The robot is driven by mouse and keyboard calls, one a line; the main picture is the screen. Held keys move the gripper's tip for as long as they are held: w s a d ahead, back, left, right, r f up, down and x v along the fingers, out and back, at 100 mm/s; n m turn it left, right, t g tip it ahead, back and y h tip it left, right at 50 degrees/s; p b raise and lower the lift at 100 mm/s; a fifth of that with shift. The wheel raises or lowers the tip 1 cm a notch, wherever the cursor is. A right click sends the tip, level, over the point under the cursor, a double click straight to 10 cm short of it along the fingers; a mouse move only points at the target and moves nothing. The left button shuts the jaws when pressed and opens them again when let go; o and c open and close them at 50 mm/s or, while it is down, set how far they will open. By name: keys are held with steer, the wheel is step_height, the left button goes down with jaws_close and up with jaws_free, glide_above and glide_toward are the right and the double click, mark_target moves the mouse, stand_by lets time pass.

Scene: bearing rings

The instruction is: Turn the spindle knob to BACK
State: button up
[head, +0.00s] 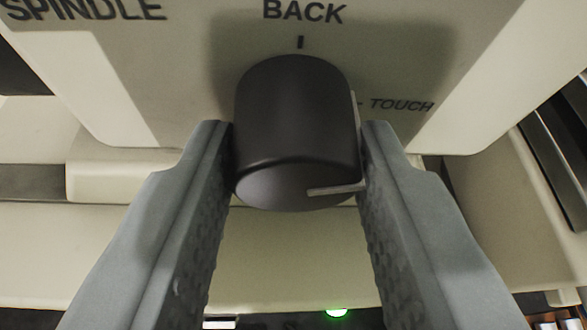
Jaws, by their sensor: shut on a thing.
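The spindle knob (290,120) is a dark, round knob on a pale panel (420,50), in the upper middle of the head view. A white pointer line (335,190) runs across its end face to the right and along its right side, toward the TOUCH mark. The BACK label (303,11) and its tick are above the knob. The TOUCH label (402,105) is to its right. My gripper (297,150) is shut on the knob, with one grey finger against its left side and one against its right. Any marks left of the knob are not visible.
The word SPINDLE (82,10) is printed at the panel's upper left. A green light (337,313) glows at the bottom, below and between my fingers. Dark slotted parts (560,150) stand at the right edge. Pale machine surfaces lie beneath the panel.

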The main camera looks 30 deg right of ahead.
steer(key=n+h, duration=0.1)
steer(key=n, duration=0.1)
steer(key=n+h, duration=0.2)
steer(key=n, duration=0.1)
steer(key=shift+a+f+h, duration=0.15)
steer(key=shift+h, duration=0.15)
steer(key=n+h, duration=0.1)
steer(key=n, duration=0.1)
steer(key=shift+n, duration=0.4)
steer(key=shift+f+n+t+h, duration=0.1)
steer(key=shift+n+t+h, duration=0.3)
steer(key=shift+n+h, duration=0.7)
steer(key=shift+n, duration=0.6)
steer(key=o, duration=1)
steer(key=shift+c, duration=0.2)
steer(key=shift+f, duration=0.1)
